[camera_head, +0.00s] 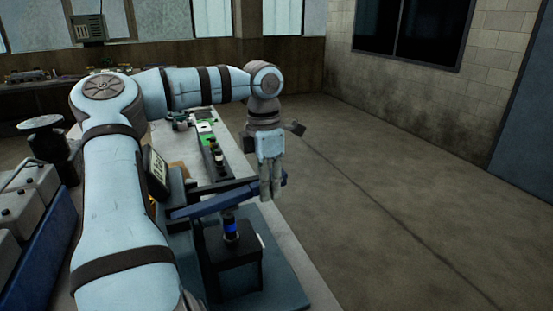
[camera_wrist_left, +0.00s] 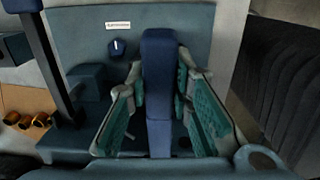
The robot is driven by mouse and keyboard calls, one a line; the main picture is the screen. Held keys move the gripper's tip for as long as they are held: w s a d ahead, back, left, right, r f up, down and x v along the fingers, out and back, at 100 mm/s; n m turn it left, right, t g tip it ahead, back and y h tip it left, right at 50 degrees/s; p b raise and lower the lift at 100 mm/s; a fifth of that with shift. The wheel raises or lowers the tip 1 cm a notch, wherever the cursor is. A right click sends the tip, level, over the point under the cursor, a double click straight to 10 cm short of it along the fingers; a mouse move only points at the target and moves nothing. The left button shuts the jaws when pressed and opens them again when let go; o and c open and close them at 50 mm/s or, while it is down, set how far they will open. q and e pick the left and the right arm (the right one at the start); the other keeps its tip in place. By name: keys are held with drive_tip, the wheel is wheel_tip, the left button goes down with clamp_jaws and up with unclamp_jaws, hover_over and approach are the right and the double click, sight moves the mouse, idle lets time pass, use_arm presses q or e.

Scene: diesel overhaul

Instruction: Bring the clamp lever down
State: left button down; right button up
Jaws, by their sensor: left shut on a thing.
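The clamp lever is a long blue bar (camera_head: 212,203) in the head view, running from the dark fixture out to the right, close to level with a slight rise. My left gripper (camera_head: 271,192) points down at its right end and is shut on it. In the left wrist view the blue lever (camera_wrist_left: 158,95) stands between the two teal-padded fingers of my gripper (camera_wrist_left: 160,110). The fingers hide part of the lever's end in the head view. A small dark part with a bright blue band (camera_head: 231,229) stands upright on the black fixture block (camera_head: 232,251) below the lever. My right gripper is not in view.
The fixture stands on a blue-green base plate (camera_head: 285,275) on the bench. A gauge with a display (camera_head: 157,168) stands left of the lever. Open floor (camera_head: 400,200) lies to the right.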

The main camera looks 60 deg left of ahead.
use_arm(q)
drive_tip(key=shift+w+f+g+p, duration=0.25)
drive_tip(key=shift+f+g+p, duration=0.35)
drive_tip(key=shift+f, duration=0.45)
drive_tip(key=shift+s+d+f+g+p, duration=0.15)
drive_tip(key=shift+f+g+p, duration=0.3)
drive_tip(key=shift+f, duration=0.5)
drive_tip(key=c, duration=1.8)
unclamp_jaws()
drive_tip(key=shift+f, duration=0.1)
drive_tip(key=o, duration=0.4)
drive_tip(key=shift+w, duration=0.35)
